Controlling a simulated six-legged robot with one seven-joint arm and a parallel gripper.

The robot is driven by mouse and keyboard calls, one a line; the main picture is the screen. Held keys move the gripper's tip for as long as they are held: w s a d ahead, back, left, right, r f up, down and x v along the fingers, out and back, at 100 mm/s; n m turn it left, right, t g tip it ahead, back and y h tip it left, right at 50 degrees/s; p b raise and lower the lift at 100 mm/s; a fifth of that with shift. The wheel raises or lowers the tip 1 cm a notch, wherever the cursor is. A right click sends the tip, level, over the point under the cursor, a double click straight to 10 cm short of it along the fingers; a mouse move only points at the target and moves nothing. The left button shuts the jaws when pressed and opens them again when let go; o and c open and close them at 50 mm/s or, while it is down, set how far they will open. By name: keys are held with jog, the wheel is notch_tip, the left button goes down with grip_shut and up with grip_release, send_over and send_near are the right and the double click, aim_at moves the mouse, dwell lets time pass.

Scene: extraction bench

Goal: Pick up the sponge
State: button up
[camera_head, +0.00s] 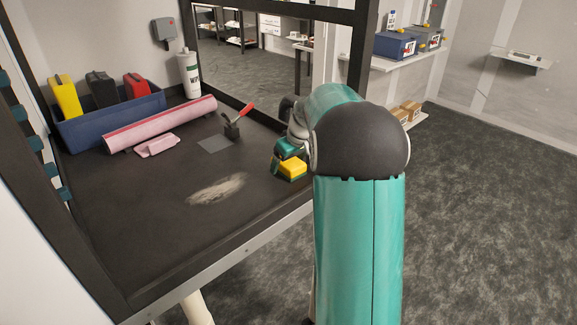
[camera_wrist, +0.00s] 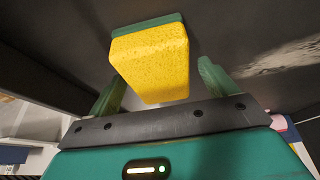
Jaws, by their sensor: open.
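The sponge (camera_head: 293,167) is a yellow block with a dark green layer. In the head view it sits on the dark bench top (camera_head: 130,235) near its right front edge, beside my arm. In the wrist view the sponge (camera_wrist: 152,62) shows large, just ahead of and between the two green fingers of my gripper (camera_wrist: 160,82). The fingers are apart, with visible gaps on both sides of the sponge. My gripper is open and empty. In the head view my arm hides part of it. I cannot tell how far the fingertips reach along the sponge.
A pale powdery patch (camera_head: 216,189) lies left of the sponge. Dark frame posts border the bench.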

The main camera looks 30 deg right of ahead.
jog(key=shift+f, duration=0.2)
dwell(0.3)
jog(key=c, duration=1.1)
jog(key=shift+o, duration=0.2)
jog(key=shift+r, duration=0.15)
jog(key=shift+r, duration=0.3)
notch_tip(320, 180, up, 2)
jog(key=shift+r, duration=0.15)
jog(key=s+r, duration=0.1)
jog(key=r, duration=0.1)
jog(key=s+a+r, duration=0.1)
jog(key=s+r, duration=0.1)
jog(key=s+a+r, duration=0.1)
jog(key=r, duration=0.1)
jog(key=shift+s+a+r, duration=0.25)
jog(key=shift+s+r, duration=0.05)
jog(key=shift+r, duration=0.05)
jog(key=s+a+r, duration=0.3)
jog(key=s+a, duration=0.1)
jog(key=s, duration=0.3)
jog(key=shift+s+r, duration=0.3)
jog(key=shift+s, duration=0.05)
jog(key=shift+a, duration=0.1)
